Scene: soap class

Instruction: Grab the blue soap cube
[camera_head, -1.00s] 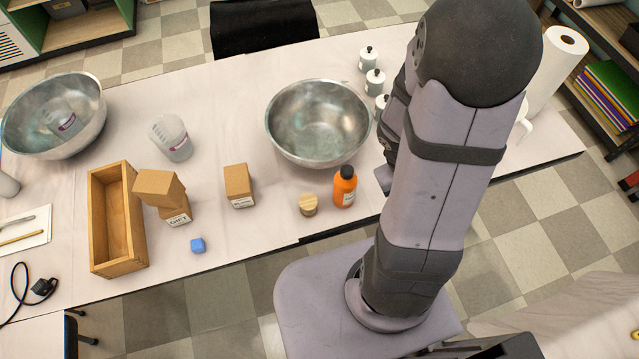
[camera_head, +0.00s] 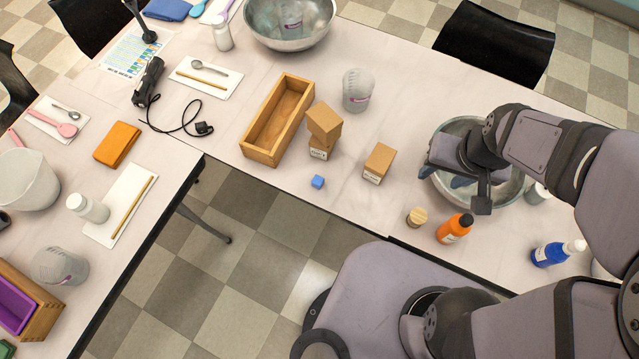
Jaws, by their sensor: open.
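The blue soap cube (camera_head: 318,181) lies on the white table near its front edge, in front of the cardboard boxes. My gripper (camera_head: 447,181) is over the metal bowl at the right, well to the right of the cube and apart from it. Its dark fingers are spread, with nothing seen between them. The arm links hide part of the bowl.
A wooden box (camera_head: 262,150) stands left of the cube. Stacked cardboard boxes (camera_head: 322,130) are behind it, and another box (camera_head: 379,163) is to its right. A wooden-topped item (camera_head: 416,217) and an orange bottle (camera_head: 455,229) stand near the front edge. Table around the cube is clear.

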